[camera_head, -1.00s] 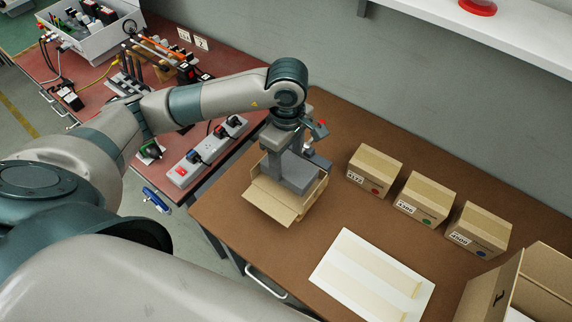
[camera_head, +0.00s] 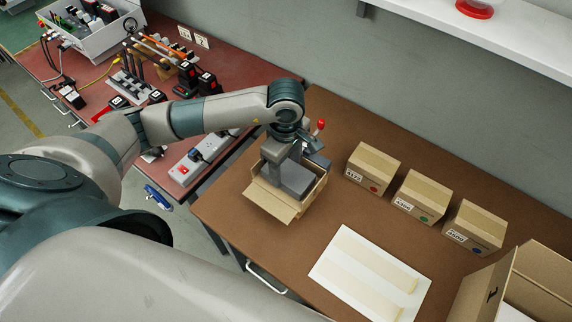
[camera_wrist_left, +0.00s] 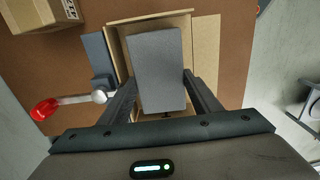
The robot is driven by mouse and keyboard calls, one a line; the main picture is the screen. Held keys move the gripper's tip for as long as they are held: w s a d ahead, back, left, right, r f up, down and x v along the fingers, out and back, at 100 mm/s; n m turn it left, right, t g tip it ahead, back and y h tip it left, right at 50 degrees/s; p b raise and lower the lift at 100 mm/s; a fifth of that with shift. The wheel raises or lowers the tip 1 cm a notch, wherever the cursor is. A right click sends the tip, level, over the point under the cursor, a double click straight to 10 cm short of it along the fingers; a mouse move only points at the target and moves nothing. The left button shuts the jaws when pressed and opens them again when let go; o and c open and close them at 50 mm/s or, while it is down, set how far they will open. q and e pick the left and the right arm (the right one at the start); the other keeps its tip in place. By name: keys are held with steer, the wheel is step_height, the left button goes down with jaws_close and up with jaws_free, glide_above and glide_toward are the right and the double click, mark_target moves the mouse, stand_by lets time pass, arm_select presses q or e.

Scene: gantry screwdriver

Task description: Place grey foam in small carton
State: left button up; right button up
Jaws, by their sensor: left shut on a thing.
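The small open carton (camera_head: 272,203) stands on the brown table with a flap folded out toward the front. The grey foam (camera_head: 297,182) is a block inside the carton's opening, and its underside is hidden. It also shows in the left wrist view (camera_wrist_left: 156,65), between my fingers and within the carton walls (camera_wrist_left: 188,25). My left gripper (camera_head: 281,178) points down over the carton and is shut on the foam. Whether the foam touches the carton floor cannot be seen. My right gripper is not in view.
A lever with a red knob (camera_wrist_left: 44,109) stands close beside the carton. Closed boxes (camera_head: 421,197) stand to the right, with a white sheet (camera_head: 368,276) in front of them. A larger open carton (camera_head: 540,285) is at lower right. A power strip (camera_head: 196,160) lies left.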

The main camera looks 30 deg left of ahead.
arm_select(q)
steer(key=shift+f, duration=0.1)
steer(key=shift+f, duration=0.1)
steer(key=o, duration=0.7)
